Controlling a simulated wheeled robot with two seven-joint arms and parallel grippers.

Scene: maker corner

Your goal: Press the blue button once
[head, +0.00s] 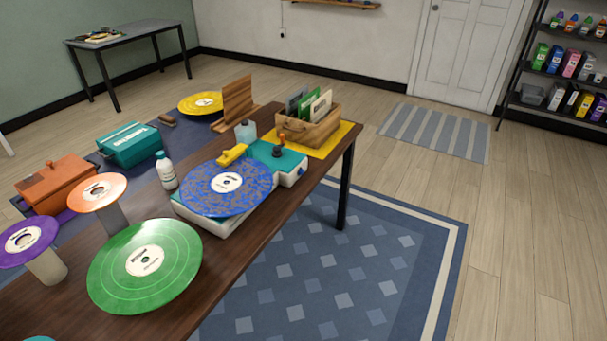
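I cannot make out a blue button for certain. A teal and white control box (290,165) stands near the table's far right end. It carries an orange-topped knob or lever (281,142) and a small dark spot that may be a button, too small to tell. A blue speckled record (227,196) lies on a white turntable base (225,224) beside the box, with a yellow arm piece (232,154) at its far edge. Neither of my grippers is in view.
Open floor lies to the right.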

